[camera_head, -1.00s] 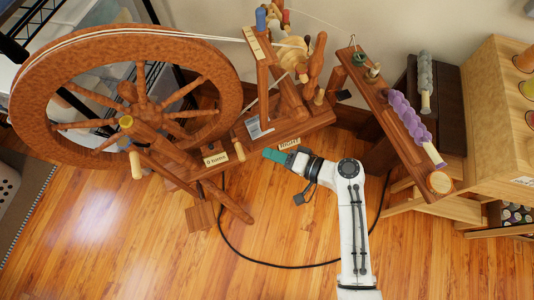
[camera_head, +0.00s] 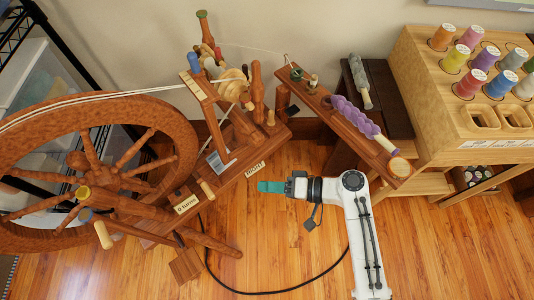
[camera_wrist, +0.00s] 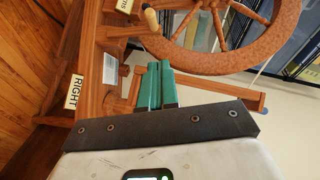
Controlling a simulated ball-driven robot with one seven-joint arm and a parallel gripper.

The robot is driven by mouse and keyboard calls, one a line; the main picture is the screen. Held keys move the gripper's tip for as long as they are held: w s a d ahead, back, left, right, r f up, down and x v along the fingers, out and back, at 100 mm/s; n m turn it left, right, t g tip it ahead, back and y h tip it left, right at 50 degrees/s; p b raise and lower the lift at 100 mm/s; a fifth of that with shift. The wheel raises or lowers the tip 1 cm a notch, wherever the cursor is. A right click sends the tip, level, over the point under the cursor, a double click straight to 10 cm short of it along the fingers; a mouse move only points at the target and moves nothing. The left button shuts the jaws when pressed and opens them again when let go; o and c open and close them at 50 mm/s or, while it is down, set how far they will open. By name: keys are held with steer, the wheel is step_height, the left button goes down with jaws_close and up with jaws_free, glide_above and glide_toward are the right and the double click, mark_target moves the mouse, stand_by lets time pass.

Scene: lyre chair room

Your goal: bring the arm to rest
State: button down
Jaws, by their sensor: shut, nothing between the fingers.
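My white arm reaches up from the bottom right of the head view, bent at the elbow. My gripper (camera_head: 262,186) points left, in front of the spinning wheel's wooden base. Its green fingers are together with nothing between them. In the wrist view the green fingers of my gripper (camera_wrist: 154,82) lie side by side, closed, in front of wooden parts. The spinning wheel (camera_head: 175,135) stands at the left in the head view. Its rim also shows in the wrist view (camera_wrist: 210,62). No contact between gripper and wheel is visible.
A bench (camera_head: 330,115) with a purple yarn spindle (camera_head: 355,117) stands beyond my arm. A wooden cabinet (camera_head: 440,110) with thread spools is at the right. A black cable (camera_head: 215,277) curves over the wood floor (camera_head: 300,240). Open floor lies below my gripper.

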steer(key=s+d+r+g+h+p, duration=0.1)
steer(key=s+d+r+h+p, duration=0.5)
steer(key=s+d, duration=0.3)
steer(key=s+d+r+g+h+p, duration=0.1)
steer(key=s+d+r+h+p, duration=0.4)
steer(key=s+d, duration=0.5)
steer(key=d+r+h, duration=0.2)
steer(key=d+h, duration=0.1)
steer(key=d, duration=0.3)
steer(key=shift+s+r+m+h+p, duration=0.15)
steer(key=shift+r+m+h+p, duration=0.1)
steer(key=shift+m+h+p, duration=0.15)
